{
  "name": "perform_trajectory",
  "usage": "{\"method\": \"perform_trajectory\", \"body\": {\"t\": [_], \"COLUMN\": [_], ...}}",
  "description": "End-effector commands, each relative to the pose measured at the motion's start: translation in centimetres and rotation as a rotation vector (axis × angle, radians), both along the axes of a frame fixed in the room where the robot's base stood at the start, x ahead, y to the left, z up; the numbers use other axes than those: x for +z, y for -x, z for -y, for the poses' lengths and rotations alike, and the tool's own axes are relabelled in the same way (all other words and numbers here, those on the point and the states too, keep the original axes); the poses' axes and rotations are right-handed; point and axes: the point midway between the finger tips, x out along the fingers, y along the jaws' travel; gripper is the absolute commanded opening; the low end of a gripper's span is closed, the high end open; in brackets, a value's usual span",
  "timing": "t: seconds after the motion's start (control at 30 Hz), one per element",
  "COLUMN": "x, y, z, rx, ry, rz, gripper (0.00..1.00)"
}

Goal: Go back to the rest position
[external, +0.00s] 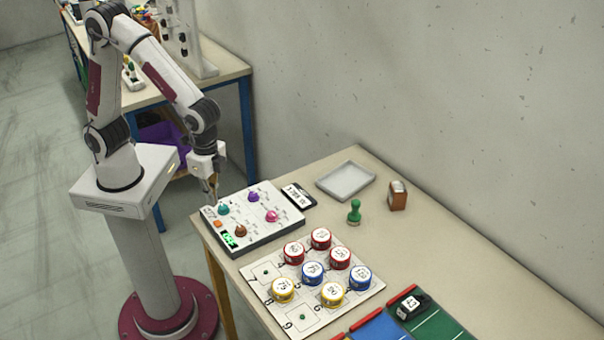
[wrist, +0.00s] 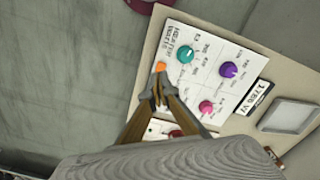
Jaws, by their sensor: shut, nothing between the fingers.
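My gripper (external: 212,201) is shut and empty. It points down over the left end of a white control panel (external: 262,228) on the table. In the wrist view my gripper (wrist: 158,103) has its fingertips together, close to an orange button (wrist: 160,67) on the panel; I cannot tell if they touch. The panel carries a teal knob (external: 223,209), a purple knob (external: 253,196), a pink knob (external: 272,215) and a brown knob (external: 240,230).
A board (external: 262,285) with several red, blue and yellow round tins stands in front of the panel. A grey tray (external: 345,180), a green stamp (external: 354,211) and a brown box (external: 398,196) are behind. The table's right part (external: 480,270) is clear. A second bench (external: 215,62) stands behind my arm.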

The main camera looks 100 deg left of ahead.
Motion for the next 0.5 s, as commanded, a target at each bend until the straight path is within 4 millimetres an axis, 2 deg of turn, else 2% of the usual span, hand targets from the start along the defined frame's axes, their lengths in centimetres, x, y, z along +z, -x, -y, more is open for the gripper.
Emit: {"method": "perform_trajectory", "body": {"t": [0.5], "x": [6.0], "y": [5.6], "z": [-4.2], "rx": [0.057], "ry": [0.027], "rz": [0.099], "gripper": [0.0]}}
